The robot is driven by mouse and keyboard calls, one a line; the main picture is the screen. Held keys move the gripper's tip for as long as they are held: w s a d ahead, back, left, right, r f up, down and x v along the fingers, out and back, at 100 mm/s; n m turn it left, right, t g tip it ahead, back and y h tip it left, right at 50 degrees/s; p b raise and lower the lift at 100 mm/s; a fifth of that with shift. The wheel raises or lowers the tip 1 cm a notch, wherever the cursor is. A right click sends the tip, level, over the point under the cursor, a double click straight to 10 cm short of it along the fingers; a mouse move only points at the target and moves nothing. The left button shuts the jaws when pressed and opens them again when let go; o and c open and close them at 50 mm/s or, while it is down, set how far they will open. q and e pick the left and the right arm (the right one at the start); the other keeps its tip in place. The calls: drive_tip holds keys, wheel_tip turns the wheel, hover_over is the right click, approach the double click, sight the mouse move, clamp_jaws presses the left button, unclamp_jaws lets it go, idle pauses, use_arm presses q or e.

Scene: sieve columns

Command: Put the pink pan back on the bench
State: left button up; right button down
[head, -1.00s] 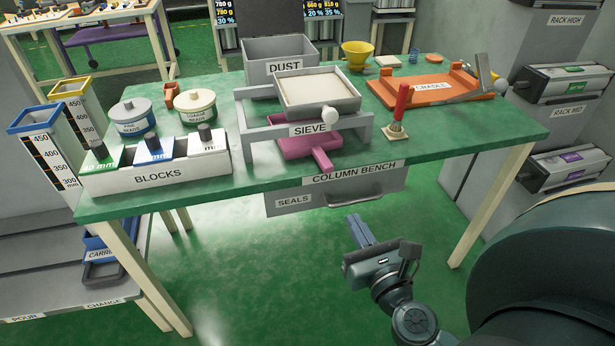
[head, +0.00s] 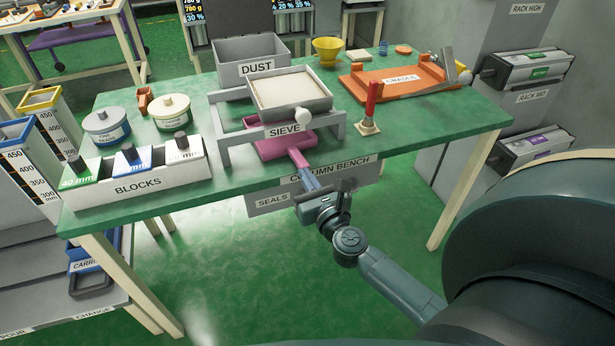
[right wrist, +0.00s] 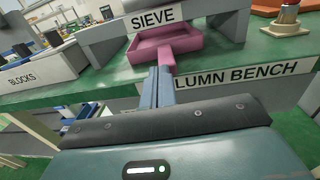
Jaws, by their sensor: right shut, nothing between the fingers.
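The pink pan (head: 270,149) sits on the green bench (head: 400,165) under the grey sieve stand (head: 223,131). Its handle points toward the bench's front edge. It also shows in the right wrist view (right wrist: 178,40), with part of it beneath the SIEVE crossbar. My right gripper (head: 307,178) is shut and empty at the front edge, its fingertips close to the handle's end. In the right wrist view the blue fingers (right wrist: 157,86) lie together, just in front of the handle. I cannot tell whether they touch it. My left gripper is not in view.
A tray (head: 290,90) rests on the sieve stand. The BLOCKS holder (head: 138,186) is left of it; a red-handled tool (head: 371,102) and the orange cradle (head: 400,84) are right. The SEALS drawer (head: 270,201) hangs below the edge. The bench's right front is clear.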

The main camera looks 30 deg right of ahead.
drive_tip(key=shift+w+d, duration=0.15)
drive_tip(key=shift+w, duration=0.65)
drive_tip(key=shift+w+d, duration=0.1)
drive_tip(key=shift+w, duration=0.65)
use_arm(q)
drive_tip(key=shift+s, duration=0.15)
use_arm(e)
drive_tip(key=shift+s, duration=0.1)
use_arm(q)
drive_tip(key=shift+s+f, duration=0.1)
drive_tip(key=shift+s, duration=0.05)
use_arm(e)
drive_tip(key=shift+s+a, duration=0.1)
